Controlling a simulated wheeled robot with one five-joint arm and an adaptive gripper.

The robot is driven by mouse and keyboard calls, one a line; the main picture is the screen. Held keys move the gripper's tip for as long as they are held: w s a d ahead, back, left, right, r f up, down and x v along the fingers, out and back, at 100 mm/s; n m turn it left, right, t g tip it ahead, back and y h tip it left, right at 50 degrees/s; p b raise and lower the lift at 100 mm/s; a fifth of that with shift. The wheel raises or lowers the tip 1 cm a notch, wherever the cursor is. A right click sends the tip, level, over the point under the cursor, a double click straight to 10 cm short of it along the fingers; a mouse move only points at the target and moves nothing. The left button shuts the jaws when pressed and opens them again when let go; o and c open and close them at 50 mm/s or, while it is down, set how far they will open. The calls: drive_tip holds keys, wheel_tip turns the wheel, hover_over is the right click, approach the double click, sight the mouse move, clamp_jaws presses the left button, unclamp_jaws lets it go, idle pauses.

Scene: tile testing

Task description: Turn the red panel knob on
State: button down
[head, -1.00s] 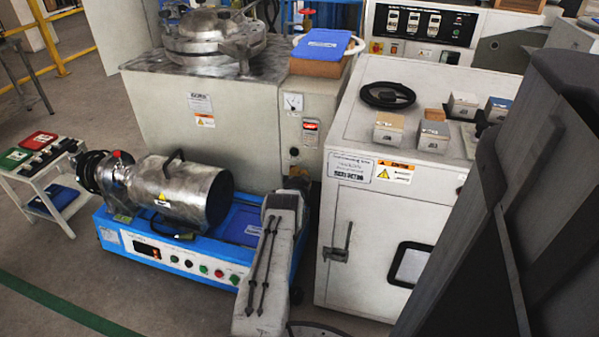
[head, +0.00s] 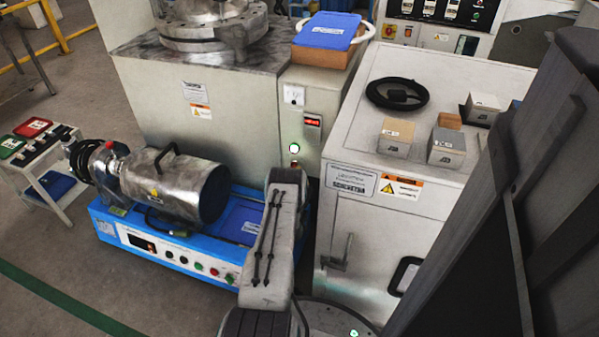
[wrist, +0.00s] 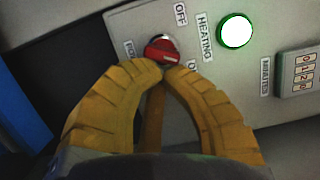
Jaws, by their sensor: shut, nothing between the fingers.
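The red knob (wrist: 163,52) is on the grey panel (wrist: 270,45) in the wrist view, just beyond my fingertips. An OFF label is above it, and another label to its lower right is partly hidden by a finger. I cannot tell which mark the knob points at. My gripper (wrist: 164,70) has two yellow ribbed fingers with tips together at the knob's lower edge. It is shut and empty; whether the tips touch the knob is unclear. A round lamp (wrist: 236,30) marked HEATING glows white with a green rim. It also glows in the head view (head: 294,147).
A counter (wrist: 299,72) is at the panel's right. In the head view, my arm reaches between the blue machine (head: 170,255) and the white cabinet (head: 345,215). A metal cylinder (head: 185,185) lies on the blue machine. A small trolley (head: 50,180) stands left; floor is open at front left.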

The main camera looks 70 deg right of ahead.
drive_tip(key=shift+w+a+f+b, duration=0.1)
drive_tip(key=shift+w+f+b, duration=0.35)
drive_tip(key=shift+b, duration=0.1)
idle(0.6)
drive_tip(key=shift+a, duration=0.15)
